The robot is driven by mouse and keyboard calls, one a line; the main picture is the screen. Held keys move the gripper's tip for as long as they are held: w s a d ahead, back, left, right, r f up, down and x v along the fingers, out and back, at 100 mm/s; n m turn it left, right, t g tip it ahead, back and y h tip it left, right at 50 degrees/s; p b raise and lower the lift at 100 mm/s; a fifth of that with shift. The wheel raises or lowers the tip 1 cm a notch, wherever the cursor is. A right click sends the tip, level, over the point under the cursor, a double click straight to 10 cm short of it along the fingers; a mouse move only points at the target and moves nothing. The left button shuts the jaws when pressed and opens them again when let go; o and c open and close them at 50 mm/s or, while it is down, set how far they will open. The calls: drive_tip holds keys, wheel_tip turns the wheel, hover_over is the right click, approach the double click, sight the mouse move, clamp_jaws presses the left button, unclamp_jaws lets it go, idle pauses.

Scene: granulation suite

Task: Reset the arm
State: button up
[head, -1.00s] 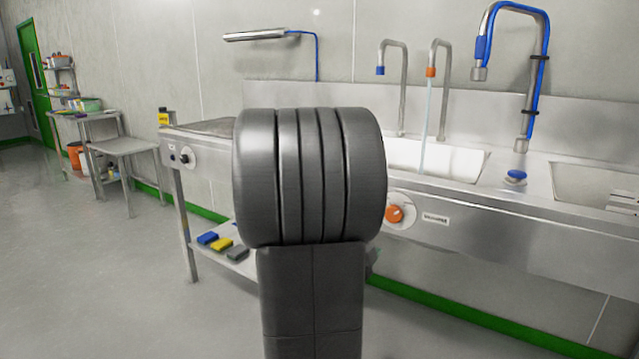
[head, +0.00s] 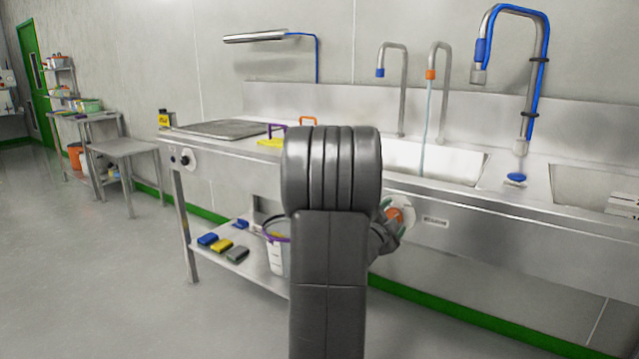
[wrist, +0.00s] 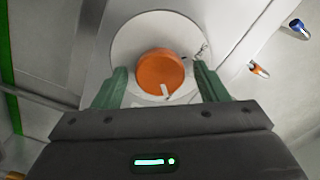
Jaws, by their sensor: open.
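My gripper (wrist: 163,78) is open in the wrist view. Its two green fingers stand on either side of an orange knob (wrist: 160,71) on a round pale plate (wrist: 122,48). The knob has a white mark at its lower edge. I cannot tell whether the fingers touch it. In the head view, my arm stands in the middle and part of my gripper (head: 386,236) shows at its right. It is by the orange knob (head: 398,216) on the sink front. The rest of my gripper is hidden behind my arm.
Water runs from the orange-tipped tap (head: 431,75) into the sink basin (head: 455,163). A blue-tipped tap (head: 392,47) and a blue-hosed tap (head: 541,60) stand nearby. A bucket (head: 276,255) and sponges (head: 222,245) are on the lower shelf. The floor at left is clear.

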drive_tip(key=n+p, duration=0.3)
drive_tip(key=p, duration=0.1)
drive_tip(key=shift+r+n, duration=0.25)
drive_tip(key=shift+n, duration=0.15)
drive_tip(key=n+p, duration=0.4)
drive_tip(key=p, duration=0.1)
drive_tip(key=shift+a, duration=0.1)
drive_tip(key=n+p, duration=0.5)
drive_tip(key=p, duration=0.4)
drive_tip(key=shift+w+n, duration=0.1)
drive_tip(key=shift+n, duration=0.2)
drive_tip(key=shift+f+n+p, duration=0.1)
drive_tip(key=shift+n+p, duration=0.4)
drive_tip(key=shift+p, duration=0.25)
drive_tip(key=shift+a+n, duration=0.1)
drive_tip(key=shift+n, duration=0.2)
